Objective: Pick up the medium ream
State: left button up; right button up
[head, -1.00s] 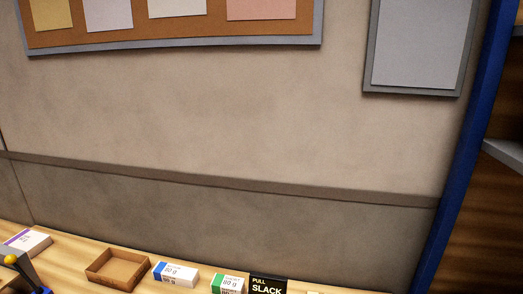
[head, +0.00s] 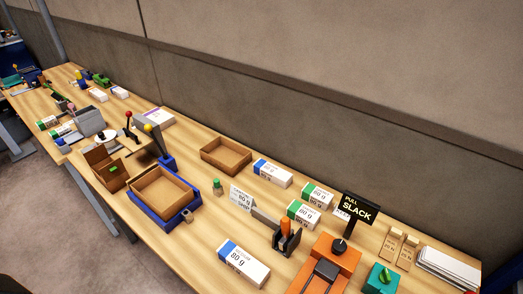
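Several white reams lie on the long wooden table. One blue-banded ream (head: 272,173) lies right of the empty brown tray, and another blue-banded ream (head: 243,265) lies near the front edge. Two green-banded reams, a back one (head: 316,195) and a front one (head: 303,214), lie beside the black sign. A larger, flatter purple-banded ream (head: 158,117) lies further left, partly behind a lever device. I cannot tell from the labels which one is the medium ream. Neither of my grippers shows in the head view.
The table (head: 205,240) runs from far left to lower right along a wall. On it are an empty brown tray (head: 226,141), a brown box in a blue frame (head: 187,217), an orange device (head: 318,287), a black "PULL SLACK" sign (head: 360,208) and a paper stack (head: 448,268).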

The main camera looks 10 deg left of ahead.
aim_at(253, 270)
jog(key=u, duration=0.5)
jog(key=i+j+z, duration=0.4)
jog(key=j, duration=0.25)
jog(key=i+j+z, duration=0.45)
jog(key=j, duration=0.3)
jog(key=k, duration=0.05)
